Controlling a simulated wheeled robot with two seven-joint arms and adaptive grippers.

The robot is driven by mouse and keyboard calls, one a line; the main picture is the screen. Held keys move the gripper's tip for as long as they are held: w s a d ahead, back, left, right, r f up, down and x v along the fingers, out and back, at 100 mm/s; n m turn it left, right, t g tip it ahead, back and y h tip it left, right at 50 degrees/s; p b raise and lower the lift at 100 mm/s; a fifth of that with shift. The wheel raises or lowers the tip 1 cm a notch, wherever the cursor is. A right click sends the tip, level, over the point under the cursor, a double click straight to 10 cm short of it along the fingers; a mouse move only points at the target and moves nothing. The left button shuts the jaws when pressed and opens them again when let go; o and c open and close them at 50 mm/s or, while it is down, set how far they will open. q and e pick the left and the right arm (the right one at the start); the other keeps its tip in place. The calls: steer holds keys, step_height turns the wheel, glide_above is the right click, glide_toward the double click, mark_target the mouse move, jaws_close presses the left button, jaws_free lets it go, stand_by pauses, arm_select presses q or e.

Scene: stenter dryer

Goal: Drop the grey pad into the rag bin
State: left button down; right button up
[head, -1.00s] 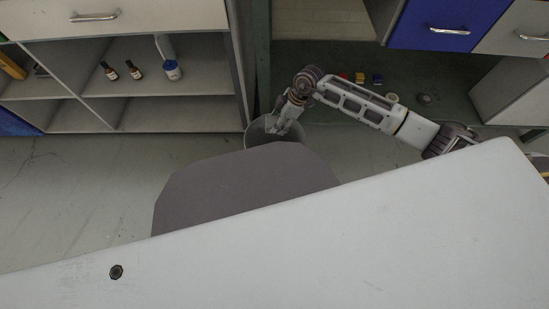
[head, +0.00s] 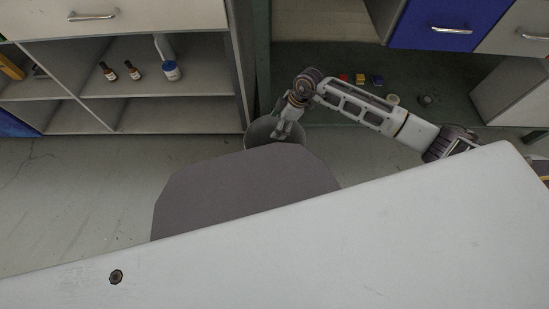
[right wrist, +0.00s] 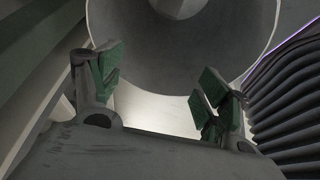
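The rag bin (head: 259,132) is a round grey bin standing on the floor at the middle of the head view. Its lower part is hidden. My right gripper (head: 282,133) is above its mouth, pointing down. In the right wrist view the two green-padded fingers (right wrist: 160,90) are apart with nothing between them, and the bin's inner wall (right wrist: 235,35) fills the upper middle. A pale patch (right wrist: 180,6) shows deep inside the bin, cut by the top edge; I cannot tell whether it is the grey pad or the bin's bottom. My left gripper is not in view.
An open shelf unit (head: 150,100) with small bottles (head: 171,71) stands left of the bin. A green-framed bench (head: 262,60) is behind it, with small coloured blocks (head: 360,79) on its lower shelf. Open floor (head: 80,190) lies at the left.

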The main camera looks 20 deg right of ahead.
stand_by(0.3)
steer(key=v, duration=1.2)
stand_by(0.9)
